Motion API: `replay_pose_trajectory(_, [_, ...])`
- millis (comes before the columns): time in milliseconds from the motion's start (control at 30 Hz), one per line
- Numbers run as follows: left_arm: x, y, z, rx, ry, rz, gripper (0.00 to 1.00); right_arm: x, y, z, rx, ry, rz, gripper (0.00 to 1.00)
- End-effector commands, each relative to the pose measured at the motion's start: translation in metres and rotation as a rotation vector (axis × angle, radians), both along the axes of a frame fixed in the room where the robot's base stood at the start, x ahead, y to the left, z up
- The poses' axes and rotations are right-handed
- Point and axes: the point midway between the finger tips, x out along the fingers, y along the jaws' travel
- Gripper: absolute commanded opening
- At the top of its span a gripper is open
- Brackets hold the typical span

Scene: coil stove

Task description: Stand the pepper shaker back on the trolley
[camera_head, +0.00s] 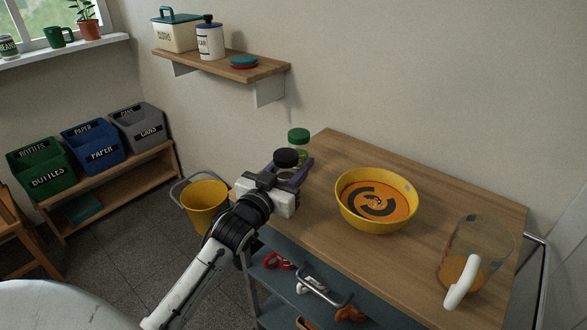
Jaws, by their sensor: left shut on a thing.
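The pepper shaker (286,156), with a black lid and a mostly hidden body, is at the left end of the trolley's wooden top (330,150). My left gripper (292,172) reaches in from the left and is shut on it. Its fingers and the arm cover the shaker's lower part, so I cannot tell whether its base touches the wood. A green-lidded shaker (298,137) stands just behind it. My right gripper is not in view.
A clear jug (490,240) with a white handle is at the right end. The lower shelf (268,294) holds several items. A yellow bucket (206,205) stands on the floor at left.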

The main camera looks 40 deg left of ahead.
Motion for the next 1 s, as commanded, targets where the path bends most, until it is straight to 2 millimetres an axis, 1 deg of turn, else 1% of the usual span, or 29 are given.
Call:
replay_pose_trajectory(33, [0.0, 0.0, -0.006, -0.001, 0.001, 0.0, 0.17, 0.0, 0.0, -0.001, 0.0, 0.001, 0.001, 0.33])
replay_pose_trajectory(67, [0.0, 0.0, -0.007, -0.001, 0.0, 0.0, 0.17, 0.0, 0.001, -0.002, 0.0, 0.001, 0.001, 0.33])
replay_pose_trajectory(333, [0.0, 0.0, -0.008, 0.0, -0.002, 0.0, 0.17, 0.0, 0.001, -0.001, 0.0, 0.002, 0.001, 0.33])
replay_pose_trajectory(433, [0.0, 0.0, -0.011, 0.0, -0.002, 0.0, 0.17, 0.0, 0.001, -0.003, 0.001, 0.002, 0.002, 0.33])
replay_pose_trajectory(467, [0.0, 0.0, -0.011, 0.0, -0.001, 0.0, 0.44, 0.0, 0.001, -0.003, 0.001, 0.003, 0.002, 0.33])
replay_pose_trajectory(500, [0.0, 0.0, -0.011, 0.0, -0.001, 0.0, 0.51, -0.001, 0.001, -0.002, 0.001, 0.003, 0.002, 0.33])
replay_pose_trajectory(567, [0.0, 0.0, -0.011, 0.0, -0.001, 0.0, 0.59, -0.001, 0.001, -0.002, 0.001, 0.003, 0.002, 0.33])
replay_pose_trajectory(800, [0.0, 0.0, -0.011, 0.001, -0.001, 0.0, 0.59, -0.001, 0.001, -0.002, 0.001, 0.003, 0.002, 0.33])
replay_pose_trajectory(900, [0.0, 0.0, -0.006, 0.001, -0.002, 0.0, 0.59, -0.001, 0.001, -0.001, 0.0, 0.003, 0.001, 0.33])
replay_pose_trajectory(1000, [-0.011, -0.002, -0.009, 0.0, 0.001, -0.001, 0.59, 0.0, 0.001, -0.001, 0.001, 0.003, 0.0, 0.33])
